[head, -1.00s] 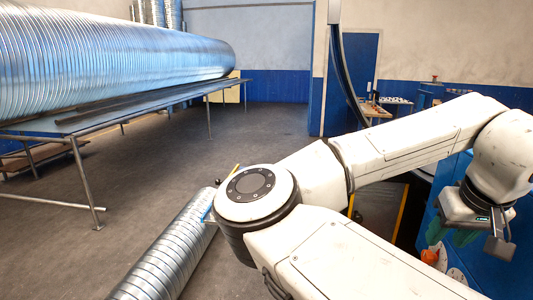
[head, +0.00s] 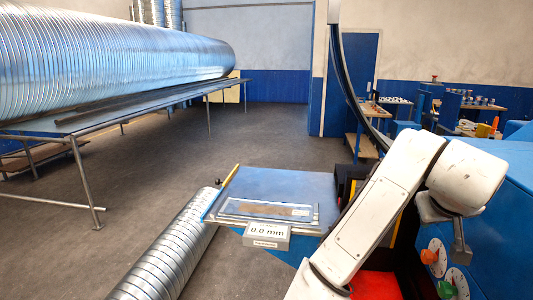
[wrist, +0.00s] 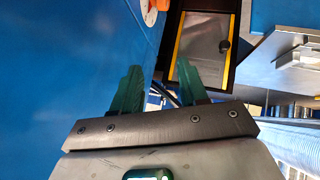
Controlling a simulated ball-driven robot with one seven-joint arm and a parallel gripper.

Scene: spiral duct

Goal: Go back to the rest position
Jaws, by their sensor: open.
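My gripper (wrist: 157,72) shows in the wrist view with two green fingers standing apart and nothing between them. In the head view my white arm is folded at the right, and the hand hangs beside the blue machine (head: 495,195), close to its dials. A bit of green finger (head: 447,289) shows low there; the rest of the fingers is hidden. In the wrist view the blue machine side (wrist: 60,65) fills the left.
A small metal table (head: 285,188) carries a flat plate and a display reading 0.0 mm. A spiral duct (head: 165,255) lies low beside it. A large duct (head: 110,55) rests on a long rack (head: 75,128) at left. The grey floor between is clear.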

